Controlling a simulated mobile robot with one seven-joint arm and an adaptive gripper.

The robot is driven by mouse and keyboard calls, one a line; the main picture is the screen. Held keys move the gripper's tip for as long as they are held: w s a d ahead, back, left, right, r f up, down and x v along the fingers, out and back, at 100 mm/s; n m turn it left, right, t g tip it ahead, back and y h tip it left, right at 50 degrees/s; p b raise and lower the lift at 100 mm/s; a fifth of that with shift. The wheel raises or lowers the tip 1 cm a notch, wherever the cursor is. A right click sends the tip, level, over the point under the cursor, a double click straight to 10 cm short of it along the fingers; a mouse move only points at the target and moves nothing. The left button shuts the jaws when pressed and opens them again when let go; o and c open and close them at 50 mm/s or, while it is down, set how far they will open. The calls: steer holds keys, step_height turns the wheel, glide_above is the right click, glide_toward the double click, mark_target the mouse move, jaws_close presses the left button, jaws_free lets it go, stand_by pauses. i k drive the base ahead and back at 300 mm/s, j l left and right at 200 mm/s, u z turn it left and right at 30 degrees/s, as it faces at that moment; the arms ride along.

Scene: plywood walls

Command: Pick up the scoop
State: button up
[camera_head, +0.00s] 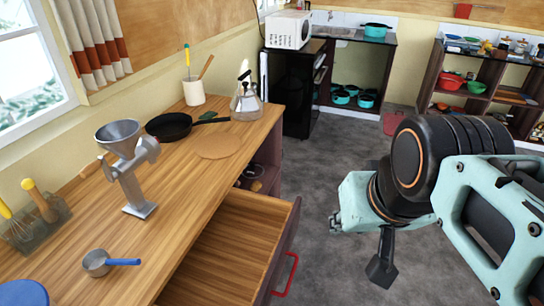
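The scoop (97,263), a small silver metal cup with a blue handle (124,262), sits on the wooden counter (200,190) at the lower left. Its handle points right. Nothing covers it. My gripper (380,268) is at the right, over the grey floor, well apart from the scoop and the counter. A dark finger hangs below my pale green arm. The rest of the gripper is turned away or hidden by the arm, so its opening does not show. I see nothing held in it.
A metal grinder (128,165) stands behind the scoop. A blue round thing (24,293) lies at the front left, near a utensil holder (38,220). A drawer (235,240) with a red handle is open below the counter. A black pan (170,126) and a kettle (246,104) are farther back.

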mark_target(97, 263)
steer(key=u, duration=1.9)
